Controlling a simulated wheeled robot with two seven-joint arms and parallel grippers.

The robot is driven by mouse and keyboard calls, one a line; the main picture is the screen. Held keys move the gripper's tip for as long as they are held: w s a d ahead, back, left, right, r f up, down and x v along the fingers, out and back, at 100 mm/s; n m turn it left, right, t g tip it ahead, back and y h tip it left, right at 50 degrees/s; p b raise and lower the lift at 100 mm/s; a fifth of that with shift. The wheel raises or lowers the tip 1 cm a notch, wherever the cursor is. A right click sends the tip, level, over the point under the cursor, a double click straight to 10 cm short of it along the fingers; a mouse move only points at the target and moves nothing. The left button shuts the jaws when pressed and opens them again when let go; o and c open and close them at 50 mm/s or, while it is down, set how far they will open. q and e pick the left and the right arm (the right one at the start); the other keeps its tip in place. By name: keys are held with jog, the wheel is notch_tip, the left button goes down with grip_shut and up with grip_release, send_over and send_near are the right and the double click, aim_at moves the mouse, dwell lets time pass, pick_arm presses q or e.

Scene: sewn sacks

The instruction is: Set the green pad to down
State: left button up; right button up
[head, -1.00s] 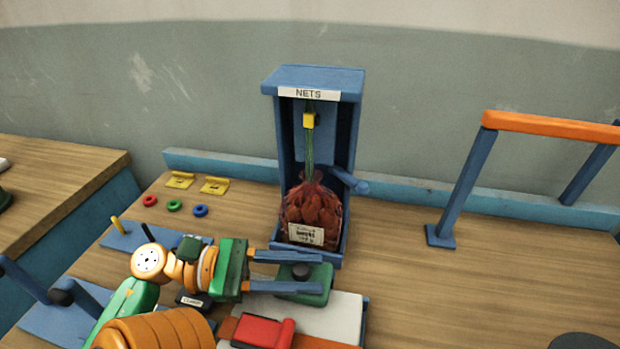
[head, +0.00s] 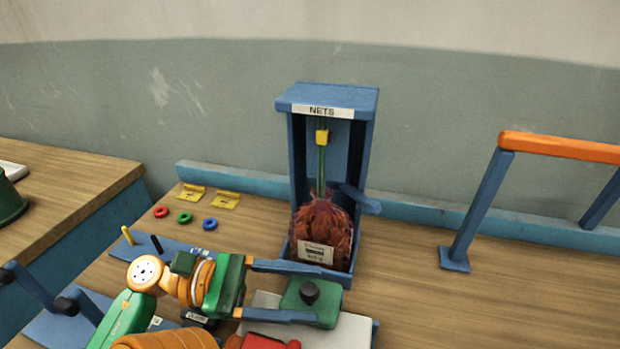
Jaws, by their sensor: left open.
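The green pad (head: 327,303) is a small green block with a dark round knob (head: 310,292) on top. It sits on the table just in front of the blue NETS stand. My left gripper (head: 331,292) comes in from the left and is open. One blue finger lies on the far side of the knob, the other on the near side, partly covering the pad. The knob stands between the fingers with gaps; I cannot tell whether either finger touches the pad. My right gripper is out of view.
The blue NETS stand (head: 364,150) holds a filled red net sack (head: 322,226); a blue lever sticks out on its right. A white plate (head: 355,333) lies in front of the pad. An orange-topped blue rail (head: 560,147) stands right. Table between is clear.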

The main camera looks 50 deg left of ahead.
pick_arm(q)
jog(key=b+v, duration=0.1)
jog(key=v, duration=0.4)
jog(key=shift+f, duration=0.2)
jog(key=shift+s+a+r, duration=0.15)
jog(key=shift+s, duration=0.05)
